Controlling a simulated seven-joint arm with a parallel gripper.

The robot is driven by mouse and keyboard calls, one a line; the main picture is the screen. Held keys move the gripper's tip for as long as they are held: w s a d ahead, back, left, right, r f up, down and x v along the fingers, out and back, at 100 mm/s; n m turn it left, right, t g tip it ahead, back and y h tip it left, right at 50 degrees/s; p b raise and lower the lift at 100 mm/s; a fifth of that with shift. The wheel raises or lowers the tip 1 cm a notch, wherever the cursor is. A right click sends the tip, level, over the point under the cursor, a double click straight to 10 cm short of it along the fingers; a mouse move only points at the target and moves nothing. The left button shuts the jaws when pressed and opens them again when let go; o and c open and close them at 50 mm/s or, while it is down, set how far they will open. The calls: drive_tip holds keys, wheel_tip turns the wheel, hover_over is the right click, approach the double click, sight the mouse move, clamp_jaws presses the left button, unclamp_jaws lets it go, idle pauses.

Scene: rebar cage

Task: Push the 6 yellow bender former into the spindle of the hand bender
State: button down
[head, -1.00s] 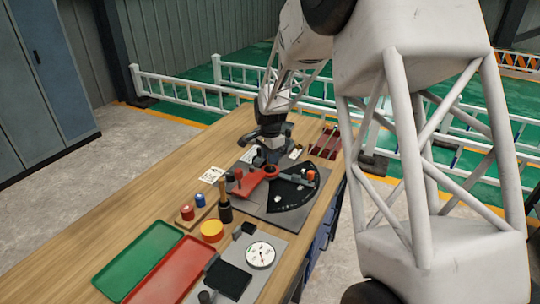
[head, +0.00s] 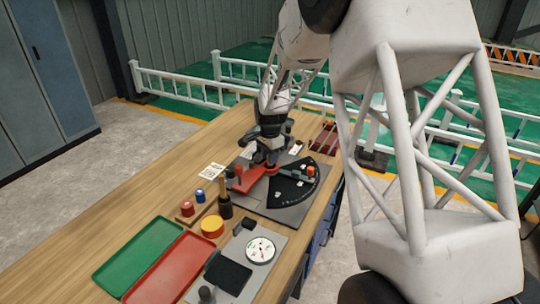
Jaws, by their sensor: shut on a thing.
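The hand bender is a dark plate (head: 298,209) with a red lever (head: 252,181) and a black curved scale (head: 287,193). My gripper (head: 269,162) is straight over the lever's pivot, pointing down, its tips at or very close to it. The spindle there is hidden behind my gripper. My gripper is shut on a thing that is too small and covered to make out.
A wooden rack holds a red former (head: 187,208) and a blue former (head: 200,196). The left tabletop is clear.

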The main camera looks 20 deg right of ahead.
drive_tip(key=shift+f, duration=0.1)
drive_tip(key=c, duration=0.9)
unclamp_jaws()
drive_tip(key=shift+o, duration=0.2)
drive_tip(key=shift+r, duration=3.95)
